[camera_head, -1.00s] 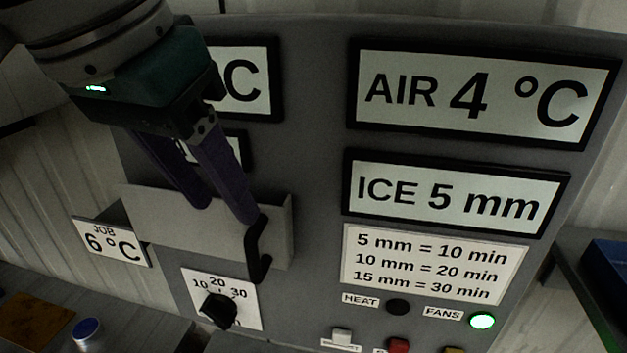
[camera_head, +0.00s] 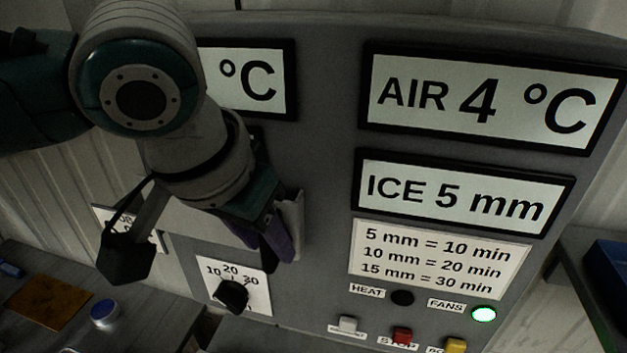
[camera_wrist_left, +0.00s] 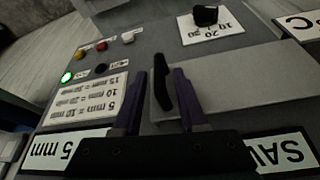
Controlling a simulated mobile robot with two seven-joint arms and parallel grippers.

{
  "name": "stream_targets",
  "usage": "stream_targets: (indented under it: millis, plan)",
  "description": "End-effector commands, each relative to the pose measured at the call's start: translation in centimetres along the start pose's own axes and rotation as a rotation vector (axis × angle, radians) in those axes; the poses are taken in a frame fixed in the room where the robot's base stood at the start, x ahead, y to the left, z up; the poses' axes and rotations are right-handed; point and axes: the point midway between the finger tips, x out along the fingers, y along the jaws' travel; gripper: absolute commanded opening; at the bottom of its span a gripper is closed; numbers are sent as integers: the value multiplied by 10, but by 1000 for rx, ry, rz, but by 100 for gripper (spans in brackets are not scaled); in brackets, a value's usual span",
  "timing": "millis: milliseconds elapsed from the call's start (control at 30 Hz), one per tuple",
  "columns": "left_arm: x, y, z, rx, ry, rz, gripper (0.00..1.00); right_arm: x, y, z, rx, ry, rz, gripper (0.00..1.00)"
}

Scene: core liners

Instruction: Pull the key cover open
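The key cover is a flat grey plate (camera_head: 292,212) on the control panel. My left arm hides most of it in the head view. The cover (camera_wrist_left: 255,85) shows more fully in the left wrist view. Its black bar handle (camera_wrist_left: 162,84) stands near one edge of the plate; in the head view the handle is mostly hidden. My left gripper (camera_head: 274,246) is in front of the handle. In the left wrist view its two purple fingers (camera_wrist_left: 158,88) are apart, one on each side of the handle, which looks closer to the right finger. My right gripper is out of view.
A dial (camera_head: 232,294) sits below the cover. A red button (camera_head: 402,335) and a lit green FANS lamp (camera_head: 484,314) are lower right. Display signs (camera_head: 463,198) fill the right side. A bench with a round tin (camera_head: 105,314) is at lower left.

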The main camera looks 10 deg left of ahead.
Motion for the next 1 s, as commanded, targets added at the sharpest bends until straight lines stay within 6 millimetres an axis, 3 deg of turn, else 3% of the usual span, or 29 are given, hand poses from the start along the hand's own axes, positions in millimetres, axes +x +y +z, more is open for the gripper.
stream_targets:
  millis: [67,333,1000]
  plan:
    - [0,0,0,0,0,0,31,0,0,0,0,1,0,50]
    - [0,0,0,0,0,0,1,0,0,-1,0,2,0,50]
    - [-1,0,0,0,0,1,0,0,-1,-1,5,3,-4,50]
